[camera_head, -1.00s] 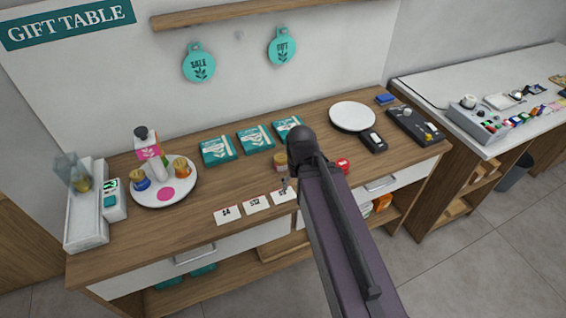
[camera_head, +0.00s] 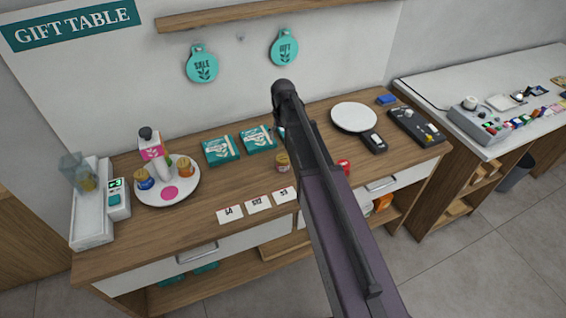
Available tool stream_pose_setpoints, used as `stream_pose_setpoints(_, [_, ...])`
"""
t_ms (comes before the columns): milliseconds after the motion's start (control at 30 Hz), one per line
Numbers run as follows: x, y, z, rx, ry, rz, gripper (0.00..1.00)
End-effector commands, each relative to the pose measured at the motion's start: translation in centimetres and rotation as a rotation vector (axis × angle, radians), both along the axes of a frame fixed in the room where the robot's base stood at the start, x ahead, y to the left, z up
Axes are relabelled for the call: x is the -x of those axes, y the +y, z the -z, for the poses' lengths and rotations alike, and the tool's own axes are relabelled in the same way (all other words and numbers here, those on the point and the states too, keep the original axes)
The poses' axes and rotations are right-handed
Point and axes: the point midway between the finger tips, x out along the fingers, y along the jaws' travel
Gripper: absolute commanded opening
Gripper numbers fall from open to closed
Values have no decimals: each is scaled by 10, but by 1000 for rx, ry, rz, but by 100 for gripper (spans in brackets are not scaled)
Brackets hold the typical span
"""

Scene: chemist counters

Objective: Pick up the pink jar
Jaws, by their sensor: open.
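My gripper is hidden behind the arm.
A red-topped item (camera_head: 344,167) stands right of my arm. A bottle with a pink label (camera_head: 151,147) stands behind the plate.

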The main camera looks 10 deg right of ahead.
Motion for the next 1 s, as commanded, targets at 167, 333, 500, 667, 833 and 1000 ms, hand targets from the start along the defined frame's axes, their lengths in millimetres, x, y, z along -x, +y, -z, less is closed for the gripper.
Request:
stream_pose_setpoints(167, [-5,0,0,0,0,-2,100])
stream_pose_setpoints(333, [-5,0,0,0,0,-1,100])
stream_pose_setpoints(500, [-5,0,2,0,0,-1,100])
stream_pose_setpoints(667, [-4,0,10,0,0,-1,100])
stream_pose_setpoints(833, [-4,0,23,0,0,-1,100])
stream_pose_setpoints(1000, [-4,0,36,0,0,-1,100])
